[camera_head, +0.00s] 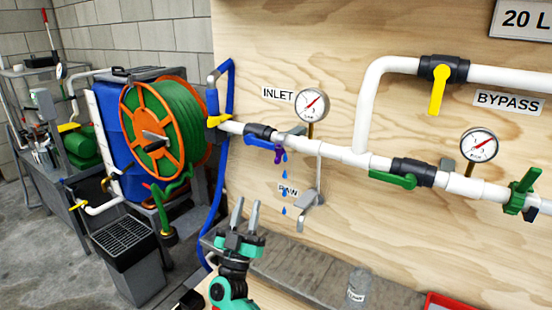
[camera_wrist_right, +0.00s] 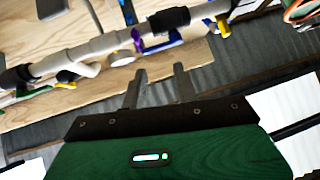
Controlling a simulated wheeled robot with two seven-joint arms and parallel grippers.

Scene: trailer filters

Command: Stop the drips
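Blue drops (camera_head: 284,175) fall in a line below a small purple fitting (camera_head: 279,154) under the white pipe near the INLET label (camera_head: 278,94). Beside it is a black valve with a blue lever (camera_head: 259,143) lying roughly along the pipe. In the right wrist view the purple fitting (camera_wrist_right: 137,37) and blue lever (camera_wrist_right: 162,43) show beyond my fingers. My right gripper (camera_head: 245,216) is open and empty, below and left of the drops, with its fingers pointing up. Its two separated fingers also show in the wrist view (camera_wrist_right: 158,86). My left gripper is not in view.
A yellow-handled valve (camera_head: 438,88) is on the bypass pipe. A green-levered valve (camera_head: 393,180) and two gauges (camera_head: 312,105) are on the plywood wall. A grey bracket (camera_head: 307,212) sticks out near the drops. A clear bottle (camera_head: 358,287) stands below. A hose reel (camera_head: 165,130) is left.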

